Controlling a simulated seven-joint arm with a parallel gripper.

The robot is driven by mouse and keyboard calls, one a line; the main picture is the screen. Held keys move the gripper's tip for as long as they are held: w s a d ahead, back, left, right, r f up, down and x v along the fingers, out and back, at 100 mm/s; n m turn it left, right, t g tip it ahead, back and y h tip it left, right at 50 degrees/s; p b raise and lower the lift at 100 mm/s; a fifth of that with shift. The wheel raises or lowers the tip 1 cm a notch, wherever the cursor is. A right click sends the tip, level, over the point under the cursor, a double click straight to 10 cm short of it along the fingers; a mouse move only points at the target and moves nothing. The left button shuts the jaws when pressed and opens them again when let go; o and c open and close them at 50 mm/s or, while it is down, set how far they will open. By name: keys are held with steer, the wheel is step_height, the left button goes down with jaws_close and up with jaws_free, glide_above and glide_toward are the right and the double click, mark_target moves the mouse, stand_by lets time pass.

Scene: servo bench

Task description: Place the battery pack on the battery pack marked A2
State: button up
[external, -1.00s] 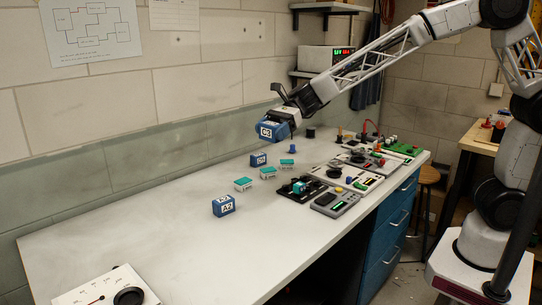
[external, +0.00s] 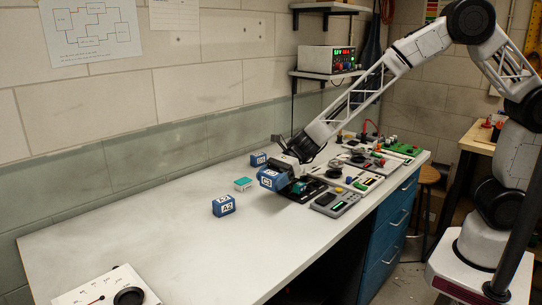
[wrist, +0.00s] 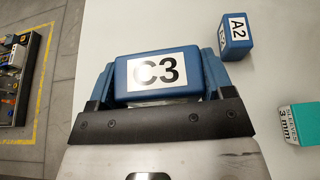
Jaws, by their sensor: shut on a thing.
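My gripper (wrist: 156,85) is shut on a blue battery pack marked C3 (wrist: 157,72), with one finger on each side of it. In the external view the held pack (external: 270,179) is low over the bench, beside the dark device and left of the panels. The blue battery pack marked A2 (external: 223,206) sits upright on the bench, to the left of and nearer the camera than my gripper. It also shows at the upper right of the wrist view (wrist: 236,37), apart from the held pack.
A teal-topped box (external: 243,184) stands between the A2 pack and my gripper; a teal box (wrist: 298,123) shows at right in the wrist view. Another blue pack (external: 258,159) stands behind. A grey panel (external: 335,202) lies to the right.

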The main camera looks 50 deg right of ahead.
stand_by(0.3)
glide_above(224, 199)
steer(key=shift+w+f, duration=0.1)
steer(key=shift+f, duration=0.6)
stand_by(0.3)
steer(key=shift+f, duration=0.1)
steer(key=shift+f, duration=1.65)
steer(key=shift+f, duration=0.15)
steer(key=o, duration=1)
steer(key=shift+r, duration=0.2)
